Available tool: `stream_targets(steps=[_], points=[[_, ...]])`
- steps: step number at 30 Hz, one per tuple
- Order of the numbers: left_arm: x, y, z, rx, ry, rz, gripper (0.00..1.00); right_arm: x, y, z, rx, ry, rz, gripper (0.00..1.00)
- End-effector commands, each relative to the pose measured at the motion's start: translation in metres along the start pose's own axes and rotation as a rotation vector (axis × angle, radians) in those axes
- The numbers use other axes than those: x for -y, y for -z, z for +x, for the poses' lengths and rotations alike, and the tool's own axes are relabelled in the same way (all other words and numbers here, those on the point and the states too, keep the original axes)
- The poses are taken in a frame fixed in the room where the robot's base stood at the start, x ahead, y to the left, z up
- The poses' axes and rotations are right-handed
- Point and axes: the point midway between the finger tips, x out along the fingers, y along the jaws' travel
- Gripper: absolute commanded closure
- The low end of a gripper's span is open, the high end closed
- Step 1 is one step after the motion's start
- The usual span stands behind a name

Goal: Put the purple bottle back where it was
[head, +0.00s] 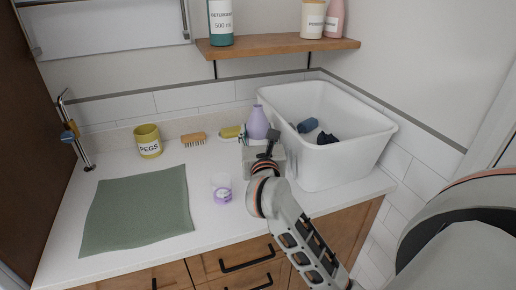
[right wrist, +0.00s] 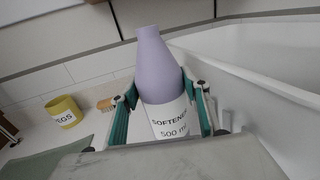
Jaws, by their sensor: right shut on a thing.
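The purple bottle (head: 257,122) stands upright at the back of the counter, just left of the white tub. In the right wrist view the bottle (right wrist: 158,75) fills the middle, its white label reading "SOFTENER 500 ml". My right gripper (head: 260,142) is shut on it, with one green-padded finger on each side of the body in the right wrist view (right wrist: 165,110). The gripper hides the bottle's lower part in the head view, so I cannot tell whether its base touches the counter. My left gripper is not in view.
A wooden shelf (head: 275,46) holds a teal bottle (head: 221,22), a cream canister (head: 312,20) and a pink bottle (head: 334,20). The white tub (head: 335,160) holds dark items.

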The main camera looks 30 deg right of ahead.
Motion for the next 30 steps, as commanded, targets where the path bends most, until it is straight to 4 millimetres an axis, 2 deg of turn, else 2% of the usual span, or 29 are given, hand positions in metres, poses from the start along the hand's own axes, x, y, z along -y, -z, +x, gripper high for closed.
stream_targets(steps=[3,9,12,25,26,27,28,30], points=[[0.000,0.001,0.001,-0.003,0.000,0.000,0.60,0.000,0.006,0.000,0.003,0.000,0.000,1.00],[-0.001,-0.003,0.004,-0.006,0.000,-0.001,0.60,0.000,0.036,0.000,0.001,0.001,-0.002,1.00],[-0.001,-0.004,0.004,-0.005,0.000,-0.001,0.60,0.000,0.044,0.000,0.002,0.000,-0.001,1.00],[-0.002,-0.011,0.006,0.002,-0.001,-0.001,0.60,0.000,0.049,0.000,0.004,0.000,0.000,1.00],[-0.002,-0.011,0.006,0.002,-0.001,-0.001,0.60,0.000,0.050,0.000,0.001,0.000,0.000,0.52],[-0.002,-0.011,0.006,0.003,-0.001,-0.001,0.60,0.000,0.049,0.000,0.001,0.000,0.001,0.41],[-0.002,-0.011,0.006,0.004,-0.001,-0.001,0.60,0.000,0.049,0.000,0.001,0.000,0.001,0.37],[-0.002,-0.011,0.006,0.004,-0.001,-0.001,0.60,0.000,0.049,0.000,0.001,0.000,0.001,0.37]])
